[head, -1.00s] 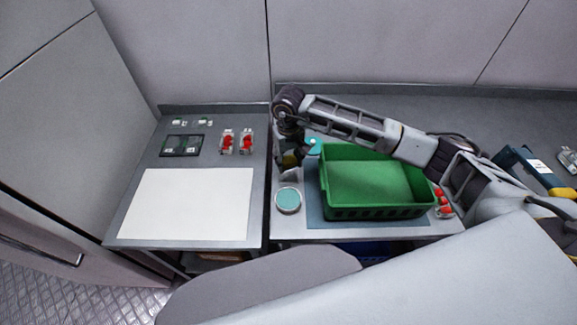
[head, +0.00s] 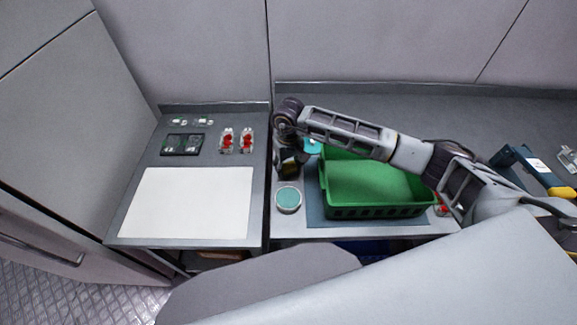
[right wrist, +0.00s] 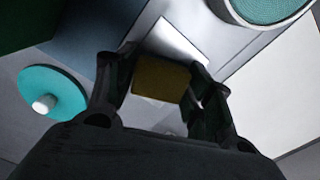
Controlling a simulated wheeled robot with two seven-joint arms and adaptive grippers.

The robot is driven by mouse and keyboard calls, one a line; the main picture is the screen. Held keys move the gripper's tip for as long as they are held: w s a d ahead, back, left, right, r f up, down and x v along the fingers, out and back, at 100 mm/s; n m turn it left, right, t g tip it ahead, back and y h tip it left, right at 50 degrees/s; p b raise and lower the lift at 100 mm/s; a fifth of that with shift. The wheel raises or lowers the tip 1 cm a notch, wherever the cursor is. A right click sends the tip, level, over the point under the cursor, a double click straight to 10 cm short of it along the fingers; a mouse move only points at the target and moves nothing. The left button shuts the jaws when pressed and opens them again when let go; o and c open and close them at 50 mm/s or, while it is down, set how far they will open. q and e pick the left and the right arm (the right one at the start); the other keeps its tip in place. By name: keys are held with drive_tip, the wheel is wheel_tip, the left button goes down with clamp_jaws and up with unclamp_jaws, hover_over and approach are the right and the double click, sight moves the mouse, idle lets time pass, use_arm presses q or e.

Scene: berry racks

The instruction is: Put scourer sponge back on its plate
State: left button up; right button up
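The yellow-brown scourer sponge (right wrist: 160,78) sits between the two dark fingers of my right gripper (right wrist: 158,85) in the right wrist view. The fingers appear to press on its two sides. In the head view the sponge (head: 291,167) shows under my right gripper (head: 285,163), left of the green crate. A pale, bright flat piece, probably the plate (right wrist: 174,43), lies just past the sponge in the wrist view; the sponge and fingers hide part of it. I cannot tell whether the sponge touches it. My left gripper is not in view.
The green crate (head: 331,211) stands close right of the gripper. A round teal-topped tin (head: 288,198) stands in front. A teal disc with a white knob (right wrist: 52,93) lies beside the gripper. The left table holds a white sheet (head: 187,203) and red-and-clear items (head: 237,141).

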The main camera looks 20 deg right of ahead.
sight(288, 165)
drive_tip(key=shift+o, duration=1.1)
drive_tip(key=shift+r, duration=0.2)
wheel_tip(288, 165, up, 12)
drive_tip(key=b, duration=0.1)
